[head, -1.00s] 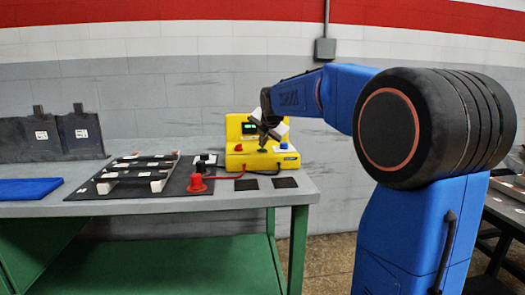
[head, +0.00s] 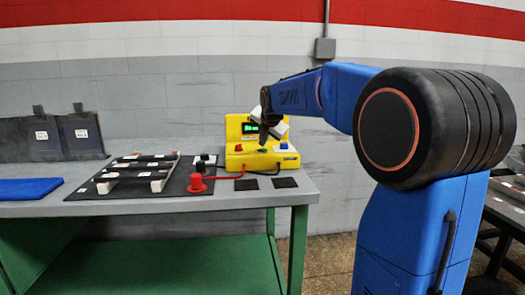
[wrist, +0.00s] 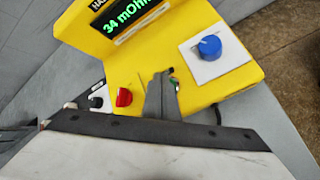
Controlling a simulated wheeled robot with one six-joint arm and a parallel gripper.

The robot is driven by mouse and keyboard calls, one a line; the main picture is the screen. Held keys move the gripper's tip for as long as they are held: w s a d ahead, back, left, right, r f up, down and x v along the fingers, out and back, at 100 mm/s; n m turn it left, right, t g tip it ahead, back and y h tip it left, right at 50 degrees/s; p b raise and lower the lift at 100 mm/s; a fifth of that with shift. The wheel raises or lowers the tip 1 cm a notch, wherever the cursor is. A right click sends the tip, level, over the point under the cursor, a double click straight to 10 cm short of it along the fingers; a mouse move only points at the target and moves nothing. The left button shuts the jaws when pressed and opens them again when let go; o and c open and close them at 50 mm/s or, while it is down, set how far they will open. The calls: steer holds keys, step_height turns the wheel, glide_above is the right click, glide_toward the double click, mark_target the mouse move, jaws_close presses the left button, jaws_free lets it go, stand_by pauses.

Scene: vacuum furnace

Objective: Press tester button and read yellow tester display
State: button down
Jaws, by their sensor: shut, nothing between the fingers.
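The yellow tester (head: 284,159) stands at the right end of the bench. Its dark display (wrist: 131,22) is lit with green characters, and in the wrist view I read "34 mOhm", the end cut by the frame edge. A green button (head: 262,150) sits on the tester's top; in the wrist view it is mostly hidden behind my fingertips. A red button (wrist: 124,97) and a blue knob (wrist: 209,46) on a white plate flank it. My gripper (head: 262,139) is shut and empty, just above the green button; it also shows in the wrist view (wrist: 164,92).
A red clamp (head: 196,184) with a red lead and a black clamp (head: 205,160) are left of the tester. A black mat with bars (head: 125,178) and a blue pad (head: 27,189) lie further left. Two dark square pads (head: 246,184) lie in front of the tester.

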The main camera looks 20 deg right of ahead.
mark_target(263, 150)
steer(key=shift+r, duration=0.35)
steer(key=shift+r, duration=2.5)
steer(key=s+a+f+m+g, duration=0.1)
steer(key=s+a+f+m, duration=0.25)
steer(key=s, duration=0.45)
steer(key=s+a+f+m+y, duration=0.1)
steer(key=s+a+f+m, duration=0.2)
steer(key=s, duration=0.5)
steer(key=s+a+f+m+g, duration=0.1)
steer(key=s+a+f+m, duration=0.15)
steer(key=s+m, duration=0.4)
steer(key=s+a+f+m+g, duration=0.1)
steer(key=s+a+f+m, duration=0.1)
steer(key=s+f+m, duration=0.3)
steer(key=s+a+f+m+g+y, duration=0.1)
steer(key=s+f+m, duration=0.5)
steer(key=s+f, duration=0.6)
steer(key=s, duration=0.8)
steer(key=shift+a+f+m, duration=0.3)
steer(key=shift+a+f, duration=0.05)
steer(key=shift+f, duration=0.05)
